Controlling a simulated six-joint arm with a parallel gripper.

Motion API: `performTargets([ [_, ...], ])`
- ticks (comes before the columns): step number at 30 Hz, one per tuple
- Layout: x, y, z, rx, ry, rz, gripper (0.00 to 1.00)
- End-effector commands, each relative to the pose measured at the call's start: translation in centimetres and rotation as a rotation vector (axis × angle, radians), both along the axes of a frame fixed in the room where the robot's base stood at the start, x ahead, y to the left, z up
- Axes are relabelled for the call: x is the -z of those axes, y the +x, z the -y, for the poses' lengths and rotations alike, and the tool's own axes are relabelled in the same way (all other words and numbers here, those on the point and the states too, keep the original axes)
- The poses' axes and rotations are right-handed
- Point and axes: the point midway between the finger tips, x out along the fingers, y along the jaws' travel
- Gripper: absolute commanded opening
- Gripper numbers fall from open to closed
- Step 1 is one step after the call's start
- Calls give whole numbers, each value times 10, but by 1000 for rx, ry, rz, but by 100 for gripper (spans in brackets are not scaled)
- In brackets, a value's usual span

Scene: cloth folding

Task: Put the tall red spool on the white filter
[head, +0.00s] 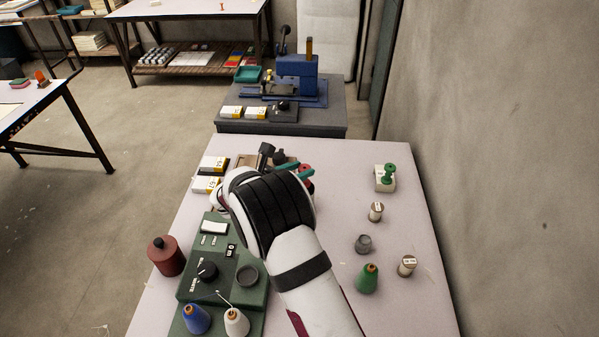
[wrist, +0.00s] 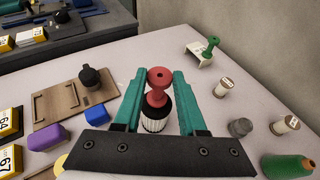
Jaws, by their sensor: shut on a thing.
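The tall red spool (wrist: 159,79) stands between the teal fingers of my gripper (wrist: 160,80) in the wrist view. My gripper is shut on it. Directly below the spool in that view is the white ribbed filter (wrist: 155,125) with a dark upper part. The spool's lower end overlaps the filter's top; I cannot tell whether they touch. In the head view my arm hides most of this spot. Only a bit of the red spool (head: 305,167) shows beside a teal finger.
A green spool (head: 388,173) sits on a white block at the right. In the wrist view a wooden board (wrist: 75,100), blue cube (wrist: 95,88) and purple block (wrist: 47,137) lie left.

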Motion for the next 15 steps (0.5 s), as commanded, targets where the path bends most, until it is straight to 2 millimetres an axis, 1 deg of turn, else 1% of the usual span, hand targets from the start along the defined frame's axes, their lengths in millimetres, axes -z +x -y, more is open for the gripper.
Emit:
performTargets([
  [1,7,0,0,0,-2,-1,0],
  [2,9,0,0,0,-1,-1,0],
  [7,9,0,0,0,1,1,0],
  [11,12,0,1,0,0,0,0],
  [12,11,0,0,0,1,1,48],
  [14,11,0,1,0,1,1,58],
  [15,11,0,1,0,1,1,66],
])
